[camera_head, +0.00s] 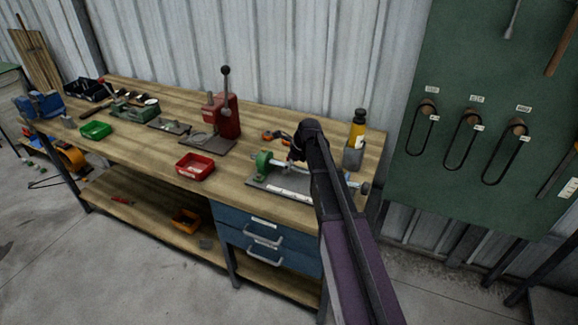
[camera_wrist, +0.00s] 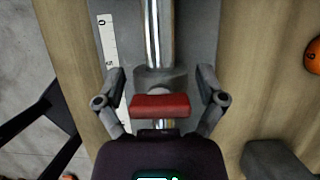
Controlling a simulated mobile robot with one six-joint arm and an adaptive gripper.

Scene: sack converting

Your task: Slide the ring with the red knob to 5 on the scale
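In the wrist view a bright metal rod (camera_wrist: 160,35) runs lengthwise over a grey plate (camera_wrist: 190,35). A grey ring (camera_wrist: 152,78) sits around the rod, with a red knob (camera_wrist: 162,104) on its near side. A white scale strip (camera_wrist: 107,40) lies left of the rod, with a 0 at the top and a 5 lower down, slightly above the ring's level. My gripper (camera_wrist: 161,74) is open, one finger on each side of the ring and knob, with visible gaps. In the head view the plate (camera_head: 255,184) is on the bench; my arm hides the ring and knob.
A wooden bench (camera_head: 140,148) carries a red bin (camera_head: 195,167), a red lever press (camera_head: 227,115) and a green end block (camera_head: 263,160) on the rod fixture. An orange object (camera_wrist: 313,57) is right of the plate.

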